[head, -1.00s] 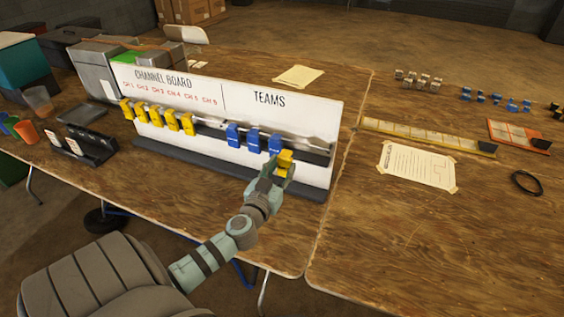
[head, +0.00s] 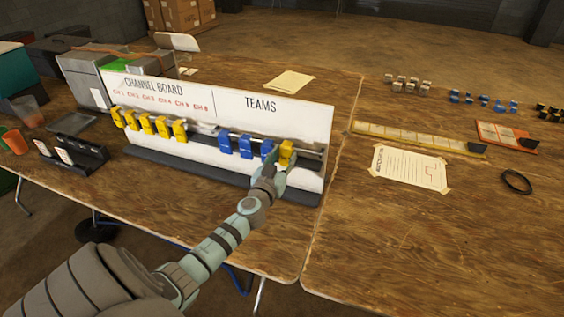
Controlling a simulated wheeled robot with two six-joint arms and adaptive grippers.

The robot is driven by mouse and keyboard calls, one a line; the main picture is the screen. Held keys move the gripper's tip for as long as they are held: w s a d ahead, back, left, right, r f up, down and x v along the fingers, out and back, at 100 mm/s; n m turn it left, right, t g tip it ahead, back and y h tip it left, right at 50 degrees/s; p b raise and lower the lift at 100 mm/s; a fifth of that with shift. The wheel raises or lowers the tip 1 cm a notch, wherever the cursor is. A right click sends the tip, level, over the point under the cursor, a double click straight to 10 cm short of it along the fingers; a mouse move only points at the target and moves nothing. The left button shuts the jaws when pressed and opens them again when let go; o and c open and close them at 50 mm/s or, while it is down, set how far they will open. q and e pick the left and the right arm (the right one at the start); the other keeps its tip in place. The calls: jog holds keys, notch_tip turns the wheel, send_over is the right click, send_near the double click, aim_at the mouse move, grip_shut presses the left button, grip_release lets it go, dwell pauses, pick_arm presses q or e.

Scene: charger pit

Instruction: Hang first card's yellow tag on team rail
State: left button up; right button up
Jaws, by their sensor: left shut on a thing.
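The board (head: 215,105) stands upright, with "CHANNEL BOARD" on its left half and "TEAMS" on its right. My left gripper (head: 279,167) is in front of the TEAMS half, shut on a yellow tag (head: 287,151). That tag is at the height of the team rail (head: 312,152), just right of the blue tags (head: 245,147). I cannot tell whether it is hooked on the rail. Several other yellow tags (head: 147,123) hang on the channel side. White cards (head: 65,156) stand in a black holder (head: 90,160) to the left. My right gripper is not in view.
A yellow-edged strip (head: 418,138), a taped paper sheet (head: 410,168), an orange-edged tray (head: 505,137) and a black ring (head: 516,182) lie on the right table. Small clips (head: 482,101) lie farther back. The front of the right table is clear.

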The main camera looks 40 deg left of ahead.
pick_arm(q)
jog(key=shift+f, duration=0.35)
jog(key=o, duration=1.2)
